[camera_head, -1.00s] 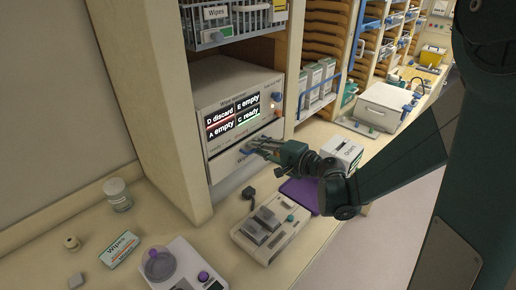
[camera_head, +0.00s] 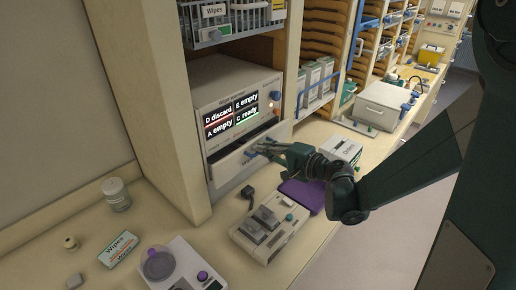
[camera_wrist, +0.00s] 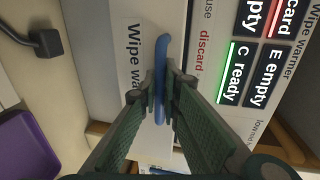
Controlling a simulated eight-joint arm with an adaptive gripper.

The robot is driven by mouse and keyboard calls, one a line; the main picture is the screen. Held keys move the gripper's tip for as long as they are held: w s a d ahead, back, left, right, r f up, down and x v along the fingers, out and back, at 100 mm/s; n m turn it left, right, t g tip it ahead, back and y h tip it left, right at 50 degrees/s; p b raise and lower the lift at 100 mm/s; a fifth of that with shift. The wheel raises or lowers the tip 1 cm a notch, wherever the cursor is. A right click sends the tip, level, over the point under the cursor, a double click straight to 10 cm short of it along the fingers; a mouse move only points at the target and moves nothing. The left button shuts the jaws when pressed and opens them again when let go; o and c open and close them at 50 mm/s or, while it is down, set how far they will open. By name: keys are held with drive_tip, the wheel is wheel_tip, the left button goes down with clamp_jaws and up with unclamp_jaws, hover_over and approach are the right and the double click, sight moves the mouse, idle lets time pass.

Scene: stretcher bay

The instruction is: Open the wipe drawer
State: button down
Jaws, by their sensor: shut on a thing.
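The wipe warmer (camera_head: 225,98) is a white cabinet in the shelf bay, with a lit panel reading D discard, E empty, A empty and C ready. Its wipe drawer (camera_head: 226,171) is below the panel and stands a little way out, its front tilted in the view. The drawer's blue bar handle (camera_wrist: 161,60) shows in the wrist view beside the "Wipe wa" lettering. My gripper (camera_head: 262,149) is at the drawer front, shut on that handle. In the wrist view both fingertips (camera_wrist: 160,92) touch its sides. The drawer's inside is mostly hidden.
A grey device with two pads (camera_head: 268,229) stands on the counter below the drawer. A purple mat (camera_head: 302,196) and a white box (camera_head: 342,150) lie near my wrist. A wipes box (camera_head: 118,249) and a jar (camera_head: 116,194) are at left. A wire basket (camera_head: 232,22) hangs above.

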drive_tip(key=f+b+v, duration=0.1)
drive_tip(key=f+v, duration=0.2)
drive_tip(key=v, duration=1.2)
drive_tip(key=s+d+f+b+v, duration=0.1)
drive_tip(key=f+v, duration=0.2)
drive_tip(key=v, duration=1.2)
drive_tip(key=shift+d+f, duration=0.15)
drive_tip(key=shift+d, duration=0.1)
drive_tip(key=shift+s, duration=0.15)
drive_tip(key=c, duration=2.8)
unclamp_jaws()
drive_tip(key=shift+s+d, duration=0.1)
drive_tip(key=shift+s, duration=0.05)
drive_tip(key=shift+v, duration=5.75)
